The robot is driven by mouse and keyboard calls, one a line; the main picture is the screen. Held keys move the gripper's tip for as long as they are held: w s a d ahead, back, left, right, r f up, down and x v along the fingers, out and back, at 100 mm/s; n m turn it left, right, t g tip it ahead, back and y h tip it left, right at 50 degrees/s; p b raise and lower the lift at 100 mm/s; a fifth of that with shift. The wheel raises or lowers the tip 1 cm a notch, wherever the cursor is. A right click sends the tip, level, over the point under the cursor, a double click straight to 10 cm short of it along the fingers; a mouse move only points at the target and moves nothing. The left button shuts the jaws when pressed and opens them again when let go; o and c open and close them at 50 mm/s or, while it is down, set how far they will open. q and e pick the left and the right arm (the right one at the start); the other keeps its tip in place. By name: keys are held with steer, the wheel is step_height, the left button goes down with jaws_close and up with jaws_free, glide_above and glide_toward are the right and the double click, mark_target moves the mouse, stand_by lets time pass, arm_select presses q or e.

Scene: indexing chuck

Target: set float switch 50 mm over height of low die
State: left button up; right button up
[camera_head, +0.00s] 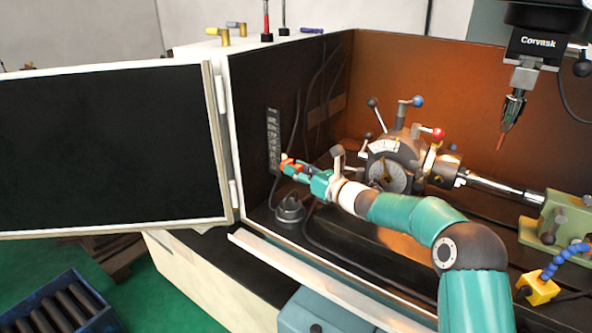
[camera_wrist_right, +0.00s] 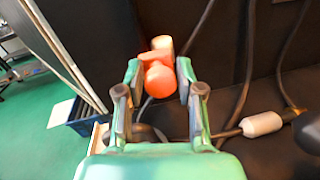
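An orange-red float switch (camera_head: 287,160) is on the dark left wall, beside a narrow marked strip (camera_head: 273,141). In the right wrist view the float (camera_wrist_right: 160,77) shows as a round orange body with a paler stub above it. My right gripper (camera_head: 297,166) is at the float, its fingers on either side of it. In the wrist view the gripper (camera_wrist_right: 160,80) has its fingers apart, with a slight gap at the right; contact at the left is unclear. I cannot make out which thing is the low die. My left gripper is out of view.
An indexing chuck (camera_head: 391,170) with ball-ended levers stands right of my gripper. A dark round unit (camera_head: 290,207) with a cable sits on the floor below the gripper. A black door panel (camera_head: 105,145) stands open at left. A spindle (camera_head: 512,107) hangs upper right.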

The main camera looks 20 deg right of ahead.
jaws_close()
step_height(320, 180, up, 2)
steer(key=shift+r+p, duration=0.15)
steer(key=shift+p, duration=0.2)
steer(key=o, duration=0.5)
jaws_free()
steer(key=shift+s+d, duration=0.1)
steer(key=v, duration=1.1)
steer(key=shift+s+d, duration=0.2)
steer(key=shift+s, duration=0.15)
